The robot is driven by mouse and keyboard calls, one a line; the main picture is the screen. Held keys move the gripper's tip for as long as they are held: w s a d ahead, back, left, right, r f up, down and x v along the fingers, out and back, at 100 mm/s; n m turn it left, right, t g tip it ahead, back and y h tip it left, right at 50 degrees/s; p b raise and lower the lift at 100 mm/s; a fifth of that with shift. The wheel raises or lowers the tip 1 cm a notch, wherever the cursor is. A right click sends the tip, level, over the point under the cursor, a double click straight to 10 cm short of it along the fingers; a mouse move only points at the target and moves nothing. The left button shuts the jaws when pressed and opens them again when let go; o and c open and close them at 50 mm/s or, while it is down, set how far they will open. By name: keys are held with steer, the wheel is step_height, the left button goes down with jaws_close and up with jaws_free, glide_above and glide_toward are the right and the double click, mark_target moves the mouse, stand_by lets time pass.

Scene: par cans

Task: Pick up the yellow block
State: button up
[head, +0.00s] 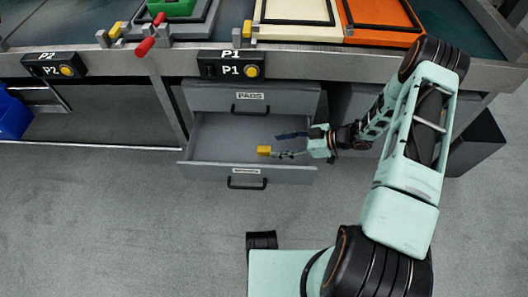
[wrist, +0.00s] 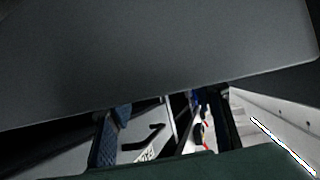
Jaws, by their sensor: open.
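The yellow block (head: 264,150) shows in the head view, inside the pulled-out lower drawer (head: 212,145). My gripper (head: 278,145) reaches in from the right, with its two fingers spread apart and nothing visible between them. The lower fingertip appears just right of the block; I cannot tell whether they touch. In the wrist view my gripper (wrist: 165,125) shows two dark fingers, one with a blue pad. A large grey surface fills the upper part of that view, and the block is not visible there.
A shut drawer labelled PADS (head: 250,98) sits above the open one, under the workbench edge (head: 290,65). The open drawer's front panel (head: 248,176) has a black handle. A blue bin (head: 14,115) stands far left. The grey floor in front is clear.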

mark_target(264, 148)
steer(key=x, duration=0.1)
steer(key=b+x, duration=0.1)
steer(key=x, duration=0.1)
steer(key=b+x, duration=0.1)
steer(key=x, duration=0.1)
steer(key=shift+s+a, duration=0.15)
steer(key=shift+s, duration=0.15)
steer(key=shift+c, duration=0.2)
steer(key=c, duration=1.2)
